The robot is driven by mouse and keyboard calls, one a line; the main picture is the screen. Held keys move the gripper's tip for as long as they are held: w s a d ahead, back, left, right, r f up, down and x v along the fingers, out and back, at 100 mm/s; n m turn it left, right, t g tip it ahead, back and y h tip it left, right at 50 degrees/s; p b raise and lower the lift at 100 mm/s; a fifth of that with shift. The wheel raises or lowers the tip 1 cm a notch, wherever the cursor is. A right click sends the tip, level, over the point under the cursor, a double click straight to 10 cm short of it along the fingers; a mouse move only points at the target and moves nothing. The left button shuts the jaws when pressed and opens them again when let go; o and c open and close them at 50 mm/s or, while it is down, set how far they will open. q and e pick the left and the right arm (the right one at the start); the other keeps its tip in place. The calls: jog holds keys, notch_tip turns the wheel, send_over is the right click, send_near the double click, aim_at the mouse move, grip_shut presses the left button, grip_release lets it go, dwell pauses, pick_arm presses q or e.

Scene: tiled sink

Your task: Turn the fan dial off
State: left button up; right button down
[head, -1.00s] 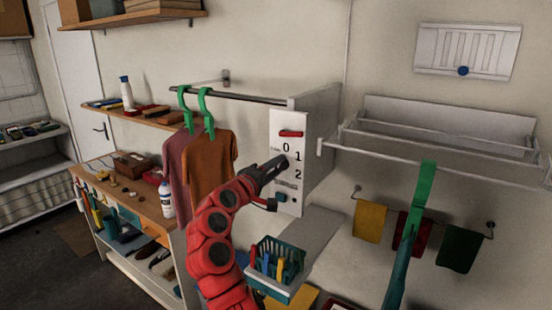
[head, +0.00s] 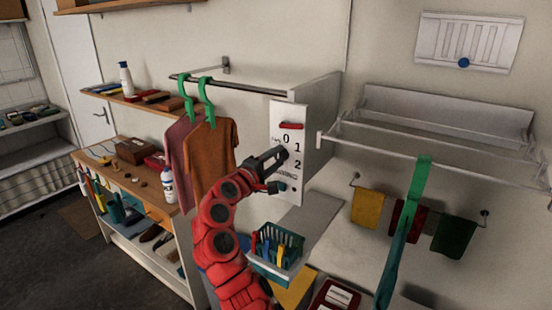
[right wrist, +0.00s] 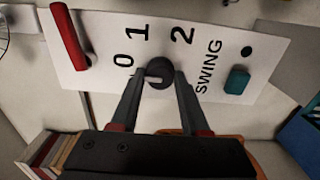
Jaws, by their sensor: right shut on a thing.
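The fan's white panel (head: 288,110) carries the marks 0, 1, 2 and SWING. My right gripper (right wrist: 160,82) is shut on the dial, one finger on each side. In the head view my right gripper (head: 282,155) reaches the panel from the lower left and hides the dial. My left gripper is in neither view.
A red bar (head: 291,126) sits above the numbers, and a teal button (right wrist: 236,80) beside SWING. Shirts (head: 208,155) on green hangers hang left of the panel. A basket of pegs (head: 275,248) is below it. A white drying rack (head: 440,150) stands out at right.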

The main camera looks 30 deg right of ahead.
jog(key=shift+c, duration=2)
grip_release()
jog(key=shift+a, duration=0.1)
jog(key=b+v, duration=0.6)
jog(key=v, duration=1.1)
jog(key=shift+s+a+f, duration=0.1)
